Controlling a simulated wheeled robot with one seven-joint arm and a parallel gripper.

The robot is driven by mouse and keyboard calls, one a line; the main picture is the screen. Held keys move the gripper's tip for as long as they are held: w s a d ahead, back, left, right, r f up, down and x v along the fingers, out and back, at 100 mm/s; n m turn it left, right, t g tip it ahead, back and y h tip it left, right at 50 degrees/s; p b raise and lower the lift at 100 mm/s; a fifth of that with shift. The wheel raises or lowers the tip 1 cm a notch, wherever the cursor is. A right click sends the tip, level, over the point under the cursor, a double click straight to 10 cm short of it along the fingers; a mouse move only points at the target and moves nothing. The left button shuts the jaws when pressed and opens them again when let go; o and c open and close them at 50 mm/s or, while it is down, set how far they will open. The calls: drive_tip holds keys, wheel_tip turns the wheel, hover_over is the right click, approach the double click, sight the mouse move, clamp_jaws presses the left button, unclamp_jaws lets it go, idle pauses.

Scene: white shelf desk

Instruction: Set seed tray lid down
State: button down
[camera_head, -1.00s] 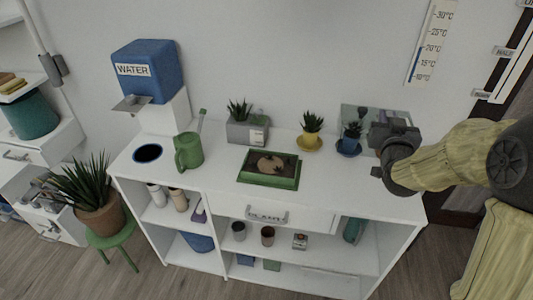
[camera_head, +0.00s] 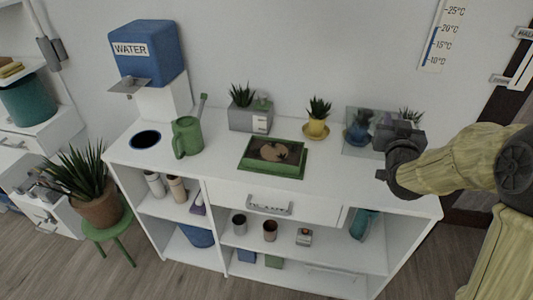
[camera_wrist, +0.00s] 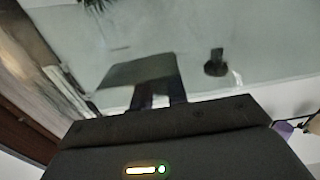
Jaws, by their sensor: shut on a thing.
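A clear, see-through lid (camera_head: 349,146) is upright or tilted at the right of the desk in the head view. It is in front of a blue plant pot (camera_head: 358,132), which shows through it. My gripper (camera_head: 385,143) is at the lid's right side and shut on it. In the wrist view the clear pane (camera_wrist: 258,45) fills much of the upper picture, beyond my gripper (camera_wrist: 158,98). The exact grip is hard to see. The green seed tray (camera_head: 268,173) with dark soil lies uncovered on the desk, left of the lid and apart from it.
A yellow pot (camera_head: 316,130) and a grey planter (camera_head: 248,118) stand along the wall. A green watering can (camera_head: 187,138) and blue water tank (camera_head: 147,55) are on the left. The white desktop (camera_head: 350,182) is bare right of the tray.

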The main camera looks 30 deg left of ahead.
wheel_tip(320, 180, down, 3)
drive_tip(key=shift+r+b, duration=0.1)
drive_tip(key=shift+b, duration=0.65)
drive_tip(key=shift+r, duration=0.1)
wheel_tip(320, 180, down, 6)
drive_tip(key=b, duration=0.1)
drive_tip(key=shift+f, duration=0.2)
drive_tip(key=shift+w+f+b, duration=0.1)
drive_tip(key=shift+f+b, duration=0.3)
drive_tip(key=shift+f, duration=1.5)
drive_tip(key=shift+d, duration=0.1)
drive_tip(key=c, duration=1.4)
unclamp_jaws()
